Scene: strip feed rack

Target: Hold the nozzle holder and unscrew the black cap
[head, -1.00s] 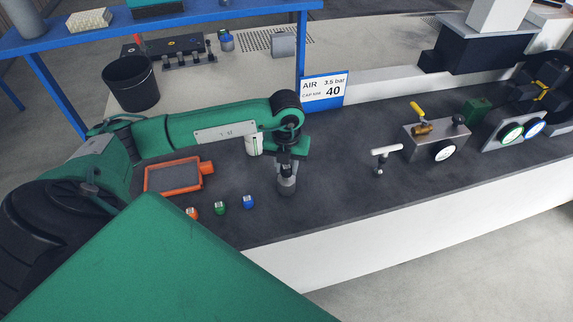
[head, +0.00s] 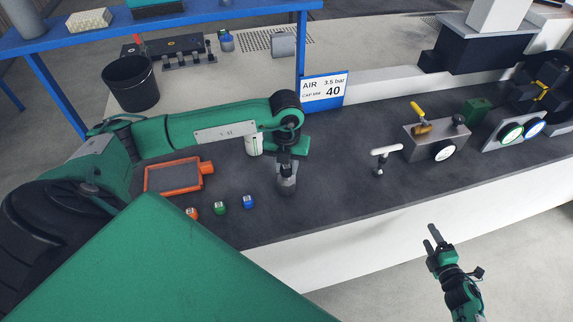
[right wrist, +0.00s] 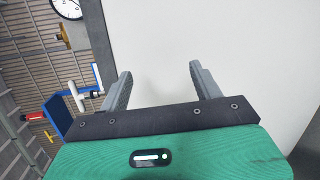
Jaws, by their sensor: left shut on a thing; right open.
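My left gripper (head: 287,168) points down over the bench and is shut on a small grey cylindrical piece, seemingly the nozzle holder (head: 287,187). The piece stands upright at the dark bench top. The black cap cannot be told apart from the dark gripper parts there. My right gripper (head: 431,238) is open and empty, in front of the bench's front edge at the lower right. In the right wrist view its two grey fingers (right wrist: 160,80) are apart, with only a plain pale surface between them.
An orange-framed tray (head: 173,177) and small orange, green and blue pieces (head: 220,208) lie left of the holder. A white T-handle (head: 383,157) and a gauge block (head: 435,140) stand to the right. Bench between holder and T-handle is clear.

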